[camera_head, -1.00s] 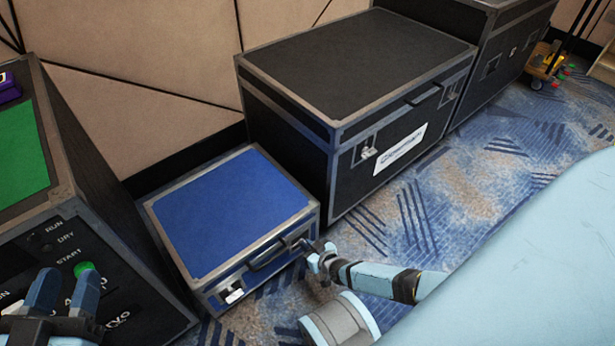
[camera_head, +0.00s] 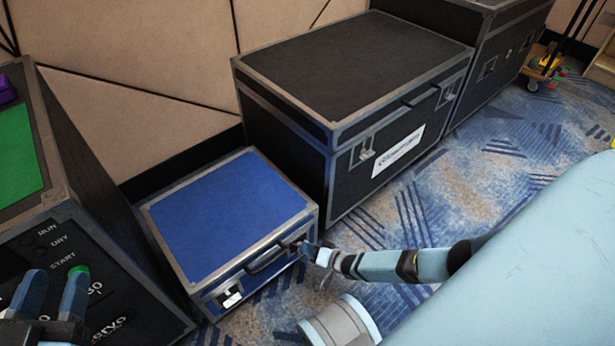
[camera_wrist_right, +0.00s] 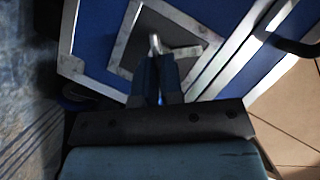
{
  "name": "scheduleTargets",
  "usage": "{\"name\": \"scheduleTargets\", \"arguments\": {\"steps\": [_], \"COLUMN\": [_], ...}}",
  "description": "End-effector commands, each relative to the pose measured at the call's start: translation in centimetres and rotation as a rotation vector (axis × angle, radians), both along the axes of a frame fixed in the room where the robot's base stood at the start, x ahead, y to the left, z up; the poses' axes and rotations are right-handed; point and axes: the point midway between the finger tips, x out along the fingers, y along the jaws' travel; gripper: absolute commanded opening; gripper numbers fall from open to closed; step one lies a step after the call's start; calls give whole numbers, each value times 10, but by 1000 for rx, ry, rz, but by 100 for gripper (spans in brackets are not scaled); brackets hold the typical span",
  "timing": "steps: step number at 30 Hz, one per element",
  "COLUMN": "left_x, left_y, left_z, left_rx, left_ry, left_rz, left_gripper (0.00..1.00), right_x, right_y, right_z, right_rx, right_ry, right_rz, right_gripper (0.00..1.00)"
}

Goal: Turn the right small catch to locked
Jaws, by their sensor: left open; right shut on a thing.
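The blue case (camera_head: 225,215) with metal edges stands on the carpet, lid closed. Its left small catch (camera_head: 231,298) shows bright on the front. The right small catch is at the front's right end, mostly hidden by my gripper in the head view. In the right wrist view the right small catch (camera_wrist_right: 155,44) shows as a small metal piece on a grey plate, between the fingertips. My right gripper (camera_head: 308,250) is shut on it; its fingers also show in the right wrist view (camera_wrist_right: 155,70). My left gripper (camera_head: 52,292) is open and empty in front of the control box.
A dark control box (camera_head: 95,255) with a green top and buttons stands left of the case. A large black case (camera_head: 350,80) stands behind to the right. The case's handle (camera_head: 268,262) is left of my right gripper. Carpet (camera_head: 450,200) is clear on the right.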

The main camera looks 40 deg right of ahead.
Motion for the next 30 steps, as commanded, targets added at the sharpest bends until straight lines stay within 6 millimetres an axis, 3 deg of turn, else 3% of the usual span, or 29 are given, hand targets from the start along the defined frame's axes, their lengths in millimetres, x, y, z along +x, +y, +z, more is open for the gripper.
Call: {"name": "scheduleTargets", "arguments": {"steps": [15, 30], "left_x": [1, 0], "left_y": [-1, 0], "left_z": [0, -2], "left_rx": [-10, 6], "left_ry": [3, 2], "left_rz": [3, -2], "left_gripper": [43, 43], "right_x": [0, -1], "right_y": [-2, -2], "right_z": [-6, -8], "right_rx": [472, 643], "right_ry": [39, 54], "right_rz": [-2, -2], "right_gripper": [0, 0]}}
